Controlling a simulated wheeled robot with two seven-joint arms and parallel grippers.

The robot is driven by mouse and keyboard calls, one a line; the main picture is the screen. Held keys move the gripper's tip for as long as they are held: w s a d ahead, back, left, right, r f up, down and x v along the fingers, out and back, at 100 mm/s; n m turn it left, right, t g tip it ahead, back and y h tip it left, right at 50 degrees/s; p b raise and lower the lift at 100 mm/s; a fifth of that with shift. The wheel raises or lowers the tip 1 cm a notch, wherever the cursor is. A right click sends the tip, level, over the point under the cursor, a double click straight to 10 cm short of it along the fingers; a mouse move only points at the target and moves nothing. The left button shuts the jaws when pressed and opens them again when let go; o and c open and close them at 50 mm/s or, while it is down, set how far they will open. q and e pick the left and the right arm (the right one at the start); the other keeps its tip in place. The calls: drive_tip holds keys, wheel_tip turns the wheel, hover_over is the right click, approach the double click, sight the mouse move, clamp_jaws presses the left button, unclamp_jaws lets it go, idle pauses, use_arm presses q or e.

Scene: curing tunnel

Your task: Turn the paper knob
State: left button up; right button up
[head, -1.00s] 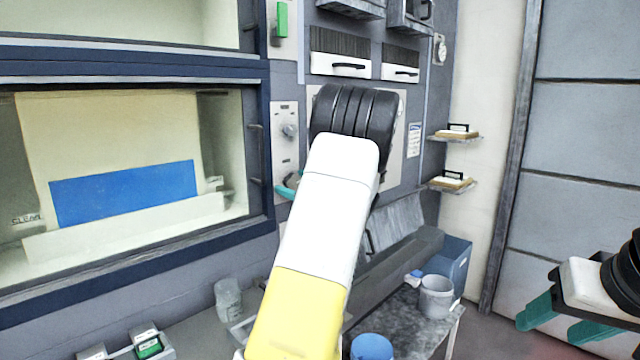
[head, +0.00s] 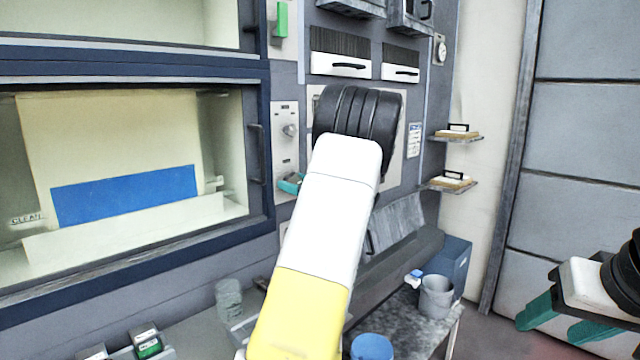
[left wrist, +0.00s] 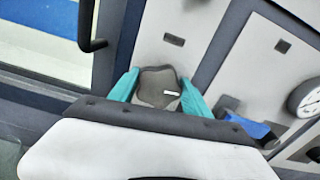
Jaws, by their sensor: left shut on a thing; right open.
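In the left wrist view a grey lobed knob (left wrist: 158,87) with a short white mark sits on a pale panel. The teal fingers of my left gripper (left wrist: 157,92) are on both sides of it, shut on it. Its label is too blurred to read. In the head view my left gripper (head: 290,184) is at the lower part of the narrow panel (head: 284,109), and the knob in it is hidden. Another grey knob (head: 290,130) is higher on that panel, free. My right gripper (head: 563,322) is open and empty at the lower right, far from the panel.
A glazed cabinet (head: 259,235) with a dark handle (head: 257,154) stands left of the panel. My left arm hides part of the wall to the right. Below are a bench (head: 430,321), a grey bucket (head: 436,298) and a blue tub (head: 371,346). Small shelves (head: 449,186) are at right.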

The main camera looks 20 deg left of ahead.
use_arm(q)
drive_tip(key=m, duration=0.5)
drive_tip(key=shift+w+d+m, duration=0.1)
drive_tip(key=shift+w+m, duration=0.05)
drive_tip(key=shift+m, duration=0.15)
drive_tip(key=m, duration=0.5)
drive_tip(key=shift+w+f, duration=0.1)
drive_tip(key=shift+m, duration=0.4)
drive_tip(key=o, duration=1.4)
drive_tip(key=shift+d, duration=0.1)
drive_tip(key=v, duration=0.7)
drive_tip(key=shift+d, duration=0.3)
